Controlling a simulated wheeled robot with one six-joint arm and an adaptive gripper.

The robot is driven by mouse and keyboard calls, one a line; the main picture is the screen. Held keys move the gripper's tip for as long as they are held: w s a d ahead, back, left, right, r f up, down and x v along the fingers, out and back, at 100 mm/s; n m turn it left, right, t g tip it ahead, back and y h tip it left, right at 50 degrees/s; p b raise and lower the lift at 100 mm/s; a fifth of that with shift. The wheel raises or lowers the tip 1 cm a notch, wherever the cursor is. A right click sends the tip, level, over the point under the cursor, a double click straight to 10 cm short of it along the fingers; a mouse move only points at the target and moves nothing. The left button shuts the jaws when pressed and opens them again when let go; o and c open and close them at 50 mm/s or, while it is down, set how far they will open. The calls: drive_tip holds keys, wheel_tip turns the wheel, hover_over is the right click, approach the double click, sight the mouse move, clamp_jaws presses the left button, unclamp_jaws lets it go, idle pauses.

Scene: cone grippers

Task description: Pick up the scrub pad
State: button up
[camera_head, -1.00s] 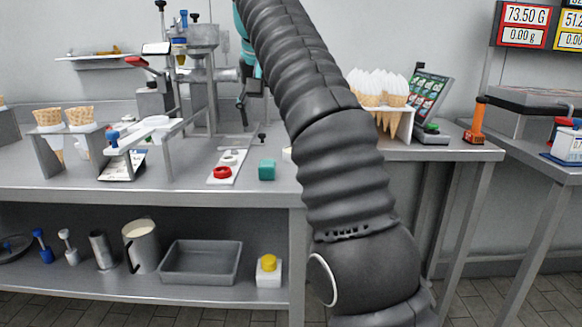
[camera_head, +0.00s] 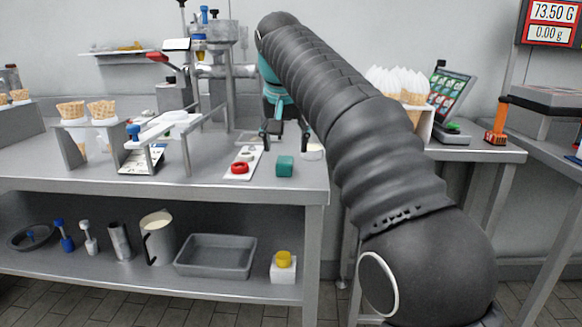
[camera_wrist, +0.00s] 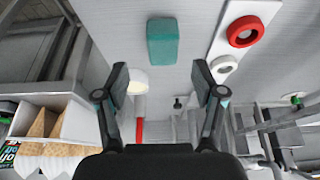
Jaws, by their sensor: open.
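The scrub pad looks to be the small teal block (camera_head: 285,166) lying on the grey counter near its front edge, right of a white strip. It also shows in the wrist view (camera_wrist: 162,42) at the top middle, beyond my fingertips. My gripper (camera_head: 285,141) is over the counter just behind the pad in the head view. In the wrist view my gripper (camera_wrist: 160,80) has its two fingers spread wide with nothing between them. The pad is apart from both fingers. Nothing hides it.
The white strip (camera_head: 243,162) with a red ring (camera_head: 239,168) and a white ring is close left of the pad. A white stand (camera_head: 160,130) and metal machine (camera_head: 208,75) are further left. A cone holder (camera_head: 417,125) stands right. Lower shelf holds a grey tray (camera_head: 215,257).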

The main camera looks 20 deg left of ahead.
sight(285, 159)
drive_tip(key=shift+x, duration=2.85)
drive_tip(key=shift+a, duration=0.15)
drive_tip(key=shift+c, duration=0.3)
drive_tip(key=c, duration=1)
